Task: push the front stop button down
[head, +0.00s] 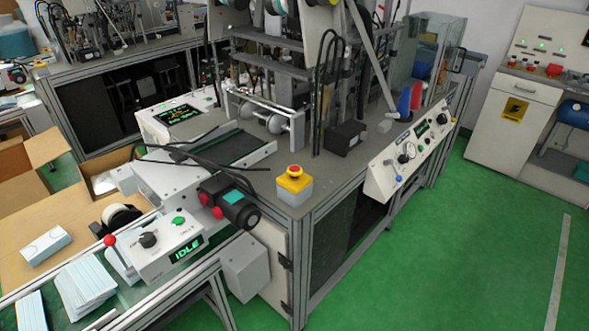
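The front stop button is a red mushroom button (295,171) on a yellow and grey box (294,188). The box stands at the near corner of the machine's grey table top in the head view. The button top is in plain sight, with nothing over it. From this view I cannot tell whether it is pressed or raised. My gripper is not in view.
A black motor (240,212) with a teal label juts out left of the box. A control panel with an IDLE display (187,249) stands at front left. A sloped panel (408,153) hangs on the machine's right side. Green floor (460,260) is clear at right.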

